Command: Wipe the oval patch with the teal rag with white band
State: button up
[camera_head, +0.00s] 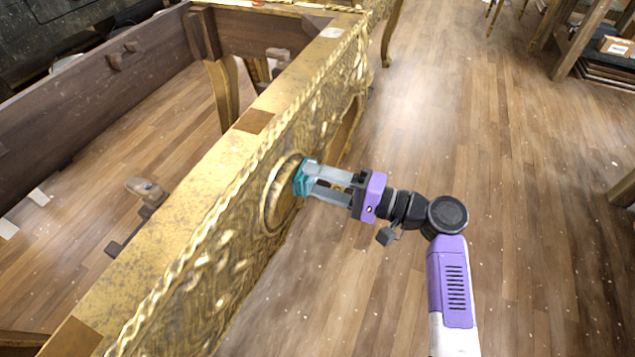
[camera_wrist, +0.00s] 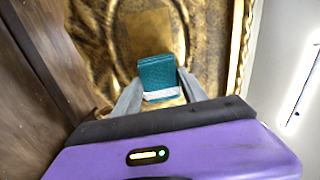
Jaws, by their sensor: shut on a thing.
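The teal rag (camera_head: 302,178) is between the fingertips of my gripper (camera_head: 310,184), right at the gilt console's carved side face. In the wrist view the teal rag (camera_wrist: 158,74) shows its white band at its near edge, and my gripper (camera_wrist: 158,88) is shut on it. The oval patch (camera_head: 281,194) is the framed oval on the carved face; the rag lies over its right part. I cannot tell whether the rag presses on the surface. In the wrist view the oval patch (camera_wrist: 142,35) shows as a smoother golden area behind the rag.
The gilt console frame (camera_head: 215,165) has an open top, with wood floor visible inside it. A wood tool (camera_head: 145,188) lies inside the frame at left. A box (camera_head: 615,46) sits at the far right. The floor right of the console is mostly clear.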

jog(key=shift+s+a+p, duration=0.5)
jog(key=shift+s+p, duration=0.2)
jog(key=shift+s, duration=0.7)
jog(key=shift+s+a+p, duration=0.55)
jog(key=shift+s+p, duration=0.1)
jog(key=shift+s, duration=0.7)
jog(key=shift+s+a+p, duration=0.5)
jog(key=shift+s+p, duration=0.2)
jog(key=shift+s, duration=0.7)
jog(key=v, duration=0.6)
jog(key=shift+p, duration=0.4)
jog(key=shift+w+d, duration=0.1)
jog(key=shift+v, duration=1.5)
